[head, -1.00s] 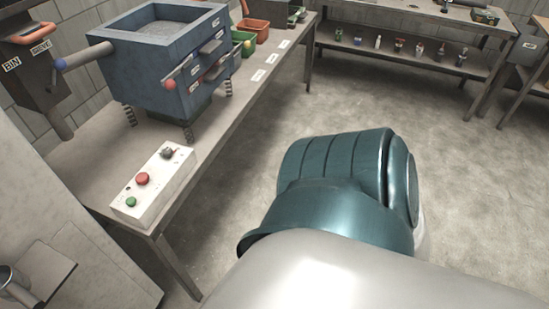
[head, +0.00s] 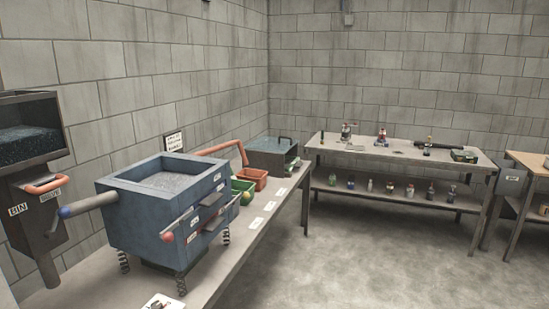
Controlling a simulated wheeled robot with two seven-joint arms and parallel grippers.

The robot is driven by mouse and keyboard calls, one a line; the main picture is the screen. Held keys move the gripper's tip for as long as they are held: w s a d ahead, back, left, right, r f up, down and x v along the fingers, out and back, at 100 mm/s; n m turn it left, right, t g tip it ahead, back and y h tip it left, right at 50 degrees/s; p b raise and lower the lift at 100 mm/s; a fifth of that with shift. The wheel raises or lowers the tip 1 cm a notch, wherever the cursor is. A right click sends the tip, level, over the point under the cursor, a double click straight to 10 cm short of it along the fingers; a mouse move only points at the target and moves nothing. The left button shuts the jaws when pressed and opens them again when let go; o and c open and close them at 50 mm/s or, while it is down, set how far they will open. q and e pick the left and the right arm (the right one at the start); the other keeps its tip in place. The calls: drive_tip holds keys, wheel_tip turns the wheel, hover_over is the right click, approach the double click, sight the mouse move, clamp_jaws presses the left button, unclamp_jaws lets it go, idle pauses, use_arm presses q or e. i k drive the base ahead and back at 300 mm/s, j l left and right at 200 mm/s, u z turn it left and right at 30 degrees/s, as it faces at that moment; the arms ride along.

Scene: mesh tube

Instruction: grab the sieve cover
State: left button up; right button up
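A blue box-shaped sieve machine (head: 155,217) stands on springs on the long left table. Its top is open and shows grey grainy material (head: 170,181). Farther back on the same table is a grey-green box-like piece with a flat top and a dark handle (head: 270,149). It may be the sieve cover, but I cannot tell for sure. Neither of my grippers is in view.
A bin with a red handle (head: 43,184) is at the far left. A green tray (head: 241,189) and an orange tray (head: 253,178) sit behind the machine. A back table (head: 400,157) holds bottles. The floor (head: 370,255) is clear.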

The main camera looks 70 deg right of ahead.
sight(280, 143)
drive_tip(key=z, duration=2.25)
